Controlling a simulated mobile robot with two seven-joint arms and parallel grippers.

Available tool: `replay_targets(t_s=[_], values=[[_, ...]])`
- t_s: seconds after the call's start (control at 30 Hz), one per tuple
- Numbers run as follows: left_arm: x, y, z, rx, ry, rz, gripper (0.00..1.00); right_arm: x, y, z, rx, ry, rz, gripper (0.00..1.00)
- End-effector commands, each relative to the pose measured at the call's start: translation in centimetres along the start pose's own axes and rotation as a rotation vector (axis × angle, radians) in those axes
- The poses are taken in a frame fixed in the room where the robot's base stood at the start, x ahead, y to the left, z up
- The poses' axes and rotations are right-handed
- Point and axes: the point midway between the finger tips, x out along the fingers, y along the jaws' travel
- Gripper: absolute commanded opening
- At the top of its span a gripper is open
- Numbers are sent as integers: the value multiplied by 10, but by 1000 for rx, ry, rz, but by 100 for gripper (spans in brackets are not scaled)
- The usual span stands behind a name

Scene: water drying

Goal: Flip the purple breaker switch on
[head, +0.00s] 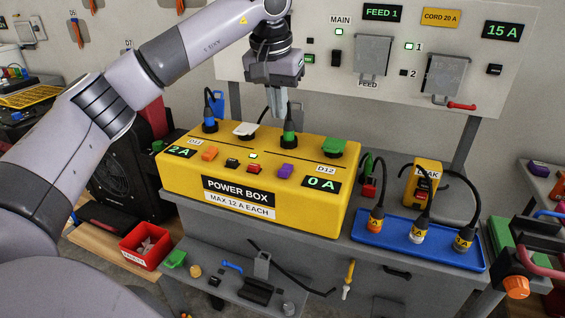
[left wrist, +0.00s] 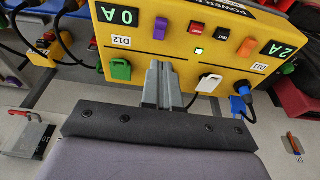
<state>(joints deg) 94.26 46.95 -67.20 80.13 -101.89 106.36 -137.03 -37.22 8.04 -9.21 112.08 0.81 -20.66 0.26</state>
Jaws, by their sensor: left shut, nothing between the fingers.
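The purple breaker switch (head: 286,171) is on the sloped front of the yellow power box (head: 320,205), left of the D12 label and the 0 A display. It also shows in the left wrist view (left wrist: 160,28); I cannot tell its position for sure. My left gripper (head: 279,114) is shut and empty, pointing down over the box's back row, close to a green plug (head: 289,138). In the left wrist view the fingers (left wrist: 161,66) stand apart from the purple switch, on its socket side, and hide the green plug. My right gripper is not in view.
An orange switch (head: 209,153), a black one and a red one (head: 254,169) share the panel. A blue plug (head: 209,124), white cover (head: 245,130) and green cover (head: 333,147) line the back row. A blue tray (head: 390,237) holds several plugs at right.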

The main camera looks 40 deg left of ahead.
Motion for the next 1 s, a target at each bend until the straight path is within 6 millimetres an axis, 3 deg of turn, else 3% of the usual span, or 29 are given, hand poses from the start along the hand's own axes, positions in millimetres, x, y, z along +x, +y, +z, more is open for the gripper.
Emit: replay_targets(t_s=[0.37,0.87,1.0], values=[[8,0,0,-3,-3,-1,0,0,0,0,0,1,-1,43],[105,0,1,-4,-5,-2,0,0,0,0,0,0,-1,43],[123,0,10,-3,-4,-1,0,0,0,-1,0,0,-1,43]])
